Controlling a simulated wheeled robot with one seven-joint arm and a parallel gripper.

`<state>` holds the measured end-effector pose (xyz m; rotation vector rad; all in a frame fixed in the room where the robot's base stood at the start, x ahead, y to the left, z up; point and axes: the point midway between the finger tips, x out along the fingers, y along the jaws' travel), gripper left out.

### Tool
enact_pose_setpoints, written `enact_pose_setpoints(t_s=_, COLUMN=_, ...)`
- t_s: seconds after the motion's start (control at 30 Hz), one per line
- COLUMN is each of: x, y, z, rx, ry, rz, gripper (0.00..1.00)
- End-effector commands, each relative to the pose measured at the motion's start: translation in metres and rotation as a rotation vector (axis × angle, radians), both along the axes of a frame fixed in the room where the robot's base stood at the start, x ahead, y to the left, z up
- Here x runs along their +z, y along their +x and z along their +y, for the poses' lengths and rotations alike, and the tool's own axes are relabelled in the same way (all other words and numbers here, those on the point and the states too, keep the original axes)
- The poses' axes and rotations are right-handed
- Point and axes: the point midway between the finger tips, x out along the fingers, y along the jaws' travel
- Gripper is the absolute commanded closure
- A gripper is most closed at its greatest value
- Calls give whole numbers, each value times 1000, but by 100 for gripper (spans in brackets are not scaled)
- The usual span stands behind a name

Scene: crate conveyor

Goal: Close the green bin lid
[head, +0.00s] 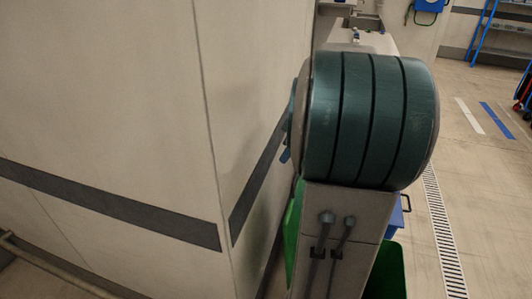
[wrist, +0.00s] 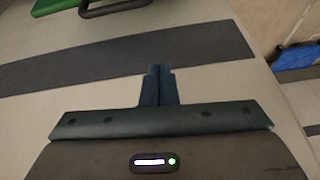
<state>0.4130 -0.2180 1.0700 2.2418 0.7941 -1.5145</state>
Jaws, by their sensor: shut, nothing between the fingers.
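A green bin (head: 390,272) shows in part at the bottom of the head view, right of my arm. A green upright panel (head: 292,230), which looks like the raised lid, shows at the arm's left edge, close to the wall. My arm hides most of both, so I cannot see how they join. In the wrist view a green edge (wrist: 65,4) lies at the top left, beside a dark bar-like handle. My gripper (wrist: 158,72) is shut and empty in front of the pale striped wall, apart from the green edge. In the head view my arm mostly hides it.
A pale wall (head: 110,90) with a dark stripe fills the left of the head view. A blue object (head: 396,218) sits behind my arm. A floor drain (head: 442,235) runs along the right. The floor at right is open, with a blue-framed shelf at the back.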

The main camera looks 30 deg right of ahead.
Motion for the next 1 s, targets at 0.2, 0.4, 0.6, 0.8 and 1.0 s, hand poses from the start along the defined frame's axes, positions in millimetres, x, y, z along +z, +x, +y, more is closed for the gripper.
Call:
enact_pose_setpoints(t_s=0.2, x=1, y=-2, z=-34, rx=52, ry=0, rz=-57, gripper=100)
enact_pose_setpoints(t_s=0.4, x=-15, y=2, z=-35, rx=52, ry=0, rz=-63, gripper=100)
enact_pose_setpoints(t_s=0.6, x=-53, y=15, z=-23, rx=51, ry=4, rz=-59, gripper=100)
enact_pose_setpoints(t_s=0.8, x=-90, y=29, z=-10, rx=53, ry=2, rz=-60, gripper=100)
enact_pose_setpoints(t_s=1.0, x=-91, y=7, z=-30, rx=49, ry=-1, rz=-63, gripper=100)
